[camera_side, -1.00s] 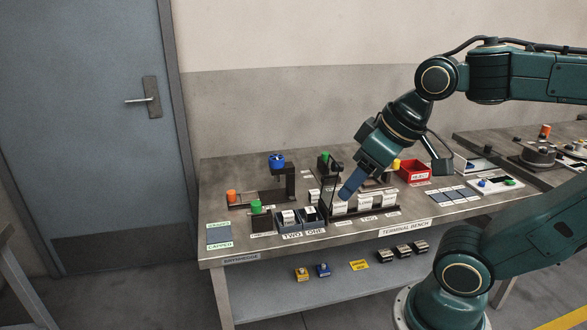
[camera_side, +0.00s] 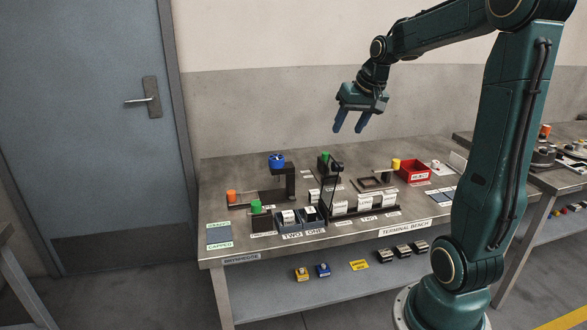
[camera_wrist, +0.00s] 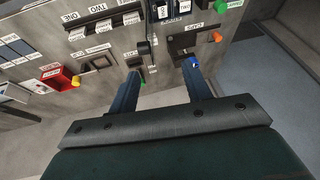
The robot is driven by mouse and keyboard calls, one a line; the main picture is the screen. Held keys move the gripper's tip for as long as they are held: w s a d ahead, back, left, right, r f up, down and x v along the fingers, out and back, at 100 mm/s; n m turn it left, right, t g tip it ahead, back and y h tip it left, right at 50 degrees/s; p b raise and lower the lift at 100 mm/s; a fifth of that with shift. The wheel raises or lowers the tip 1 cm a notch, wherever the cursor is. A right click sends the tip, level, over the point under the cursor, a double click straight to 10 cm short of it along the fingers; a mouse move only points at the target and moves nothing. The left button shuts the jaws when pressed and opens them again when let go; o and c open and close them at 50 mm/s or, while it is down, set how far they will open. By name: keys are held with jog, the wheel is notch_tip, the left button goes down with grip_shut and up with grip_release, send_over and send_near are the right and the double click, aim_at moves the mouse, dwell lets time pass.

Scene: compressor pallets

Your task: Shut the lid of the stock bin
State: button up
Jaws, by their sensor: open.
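My gripper (camera_side: 350,128) is open and empty, raised above the back of the terminal bench, with its two blue fingers pointing down. In the wrist view my gripper (camera_wrist: 162,72) shows its fingers apart with nothing between them. A pale panel (camera_side: 458,161) stands up at the back right of the bench, behind the red box, partly hidden by my arm. It may be the stock bin's raised lid, but no label is readable. A pale box edge (camera_wrist: 12,92) shows at the left of the wrist view, cut off by the frame. My gripper is well away from both.
A red box (camera_side: 413,171) and a yellow-topped post (camera_side: 396,164) stand at the back right. A thin black upright (camera_side: 331,190) rises near white labelled blocks (camera_side: 365,202). A blue-knobbed stand (camera_side: 277,161) is to the left. The air around my gripper is clear.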

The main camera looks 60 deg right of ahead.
aim_at(340, 163)
jog(key=shift+m, duration=0.5)
jog(key=d, duration=0.3)
jog(key=d+f, duration=0.1)
jog(key=shift+s+d, duration=0.35)
jog(key=shift+w+f, duration=0.1)
jog(key=shift+f, duration=0.1)
jog(key=x, duration=1.3)
jog(key=shift+w+d+f, duration=0.1)
jog(key=shift+f, duration=0.05)
grip_shut()
